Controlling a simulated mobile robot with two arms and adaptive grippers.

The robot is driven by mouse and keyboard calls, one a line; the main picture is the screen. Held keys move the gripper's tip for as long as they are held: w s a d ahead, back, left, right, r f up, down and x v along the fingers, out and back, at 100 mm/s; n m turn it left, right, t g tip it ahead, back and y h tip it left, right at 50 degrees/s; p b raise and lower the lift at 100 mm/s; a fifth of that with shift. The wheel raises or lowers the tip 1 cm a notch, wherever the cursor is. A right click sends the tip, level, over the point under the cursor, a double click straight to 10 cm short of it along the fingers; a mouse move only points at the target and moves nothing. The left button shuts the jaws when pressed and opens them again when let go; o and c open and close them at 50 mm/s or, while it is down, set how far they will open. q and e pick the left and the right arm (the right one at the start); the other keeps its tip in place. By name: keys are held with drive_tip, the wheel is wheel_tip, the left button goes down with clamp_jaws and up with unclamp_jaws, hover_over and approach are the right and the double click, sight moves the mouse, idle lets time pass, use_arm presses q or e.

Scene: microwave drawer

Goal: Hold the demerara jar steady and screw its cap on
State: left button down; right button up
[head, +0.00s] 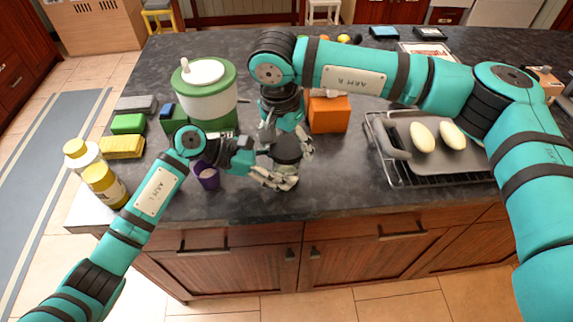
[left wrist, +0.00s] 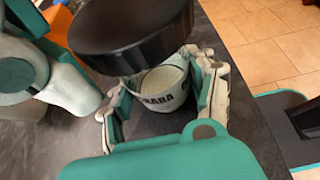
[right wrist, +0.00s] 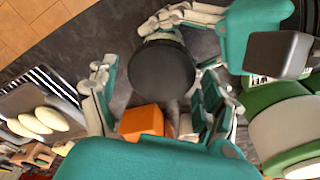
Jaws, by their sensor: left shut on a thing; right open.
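The demerara jar (left wrist: 163,90) is pale, with dark lettering partly readable in the left wrist view. My left gripper (head: 290,176) is shut around its body over the counter's front part; the left fingers also show in the left wrist view (left wrist: 165,103). The round black cap (head: 287,149) is above the jar and hides much of it. It shows as a dark disc in the right wrist view (right wrist: 161,79). I cannot tell whether the cap is seated. My right gripper (head: 290,128) is above the cap, its fingers open and spread around it in the right wrist view (right wrist: 160,100).
A purple cup (head: 207,177) stands close to my left wrist. An orange box (head: 328,114) is behind my right gripper. A green-and-white canister (head: 205,95) stands behind at left. A rack and tray with two pale oval items (head: 423,137) lie at right. Yellow-capped jars (head: 105,186) stand at the left edge.

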drive_tip(key=n, duration=0.4)
drive_tip(key=shift+n+y, duration=0.4)
drive_tip(key=n, duration=0.3)
drive_tip(key=n+y, duration=0.1)
drive_tip(key=n, duration=0.3)
drive_tip(key=shift+n, duration=0.4)
drive_tip(key=n, duration=0.4)
drive_tip(key=shift+y, duration=0.3)
